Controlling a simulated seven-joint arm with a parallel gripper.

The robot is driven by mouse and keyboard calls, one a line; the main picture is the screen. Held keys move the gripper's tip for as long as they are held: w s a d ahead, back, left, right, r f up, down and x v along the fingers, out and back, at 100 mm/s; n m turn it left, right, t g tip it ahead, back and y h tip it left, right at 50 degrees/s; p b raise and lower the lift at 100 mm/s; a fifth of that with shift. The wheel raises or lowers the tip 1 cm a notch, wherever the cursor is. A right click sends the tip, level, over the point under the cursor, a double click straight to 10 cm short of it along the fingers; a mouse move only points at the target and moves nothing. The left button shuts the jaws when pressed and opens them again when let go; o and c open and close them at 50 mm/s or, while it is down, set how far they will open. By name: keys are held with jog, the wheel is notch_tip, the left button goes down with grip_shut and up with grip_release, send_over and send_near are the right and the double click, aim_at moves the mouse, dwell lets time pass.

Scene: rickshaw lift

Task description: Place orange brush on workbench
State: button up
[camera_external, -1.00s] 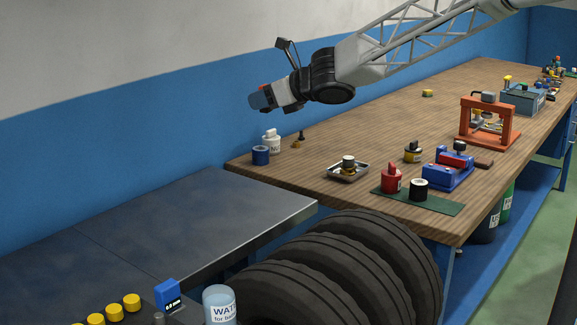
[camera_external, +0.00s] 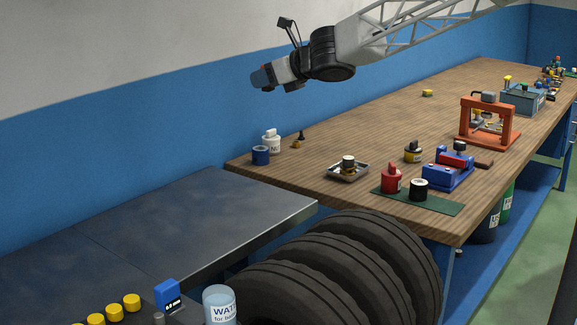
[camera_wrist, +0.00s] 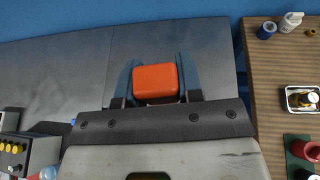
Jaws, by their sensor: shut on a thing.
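My gripper (camera_external: 263,77) is in the air in front of the blue and white wall, above the gap-side end of the dark metal table. In the wrist view my gripper (camera_wrist: 157,76) is shut on the orange brush (camera_wrist: 154,84), which shows as a rounded orange block between the two blue-grey fingers. Its bristles cannot be made out. In the external view the brush is barely distinguishable at the fingers. The wooden workbench (camera_external: 345,130) runs to the right and back; its near end also shows at the right of the wrist view (camera_wrist: 268,90).
A blue tin (camera_external: 260,156), a white bottle (camera_external: 272,143), a metal tray (camera_external: 333,173), a red can (camera_external: 391,180) and a blue vise (camera_external: 447,175) stand on the bench. The dark metal table (camera_external: 190,215) is largely clear. Tyres (camera_external: 350,270) stand in front.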

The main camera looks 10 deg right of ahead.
jog(key=w+d+f+m+t+h, duration=0.1)
jog(key=w+d+m+t+h, duration=0.2)
jog(key=w+d+m+h, duration=0.45)
jog(key=w+d+m+t+h, duration=0.2)
jog(key=w+d+m+h, duration=0.15)
jog(key=w+d, duration=0.8)
jog(key=w+d+m+g+h, duration=0.4)
jog(key=w+d+m, duration=0.15)
jog(key=d, duration=0.45)
jog(key=w+d+r+m+g+h, duration=0.1)
jog(key=w+d+m+g+h, duration=0.4)
jog(key=d, duration=0.5)
jog(key=w+d+m+g+h, duration=0.4)
jog(key=d+m, duration=0.3)
jog(key=d, duration=0.3)
notch_tip(320, 180, down, 26)
jog(key=shift+s+a, duration=0.15)
jog(key=shift+a, duration=0.05)
jog(key=shift+f, duration=3.1)
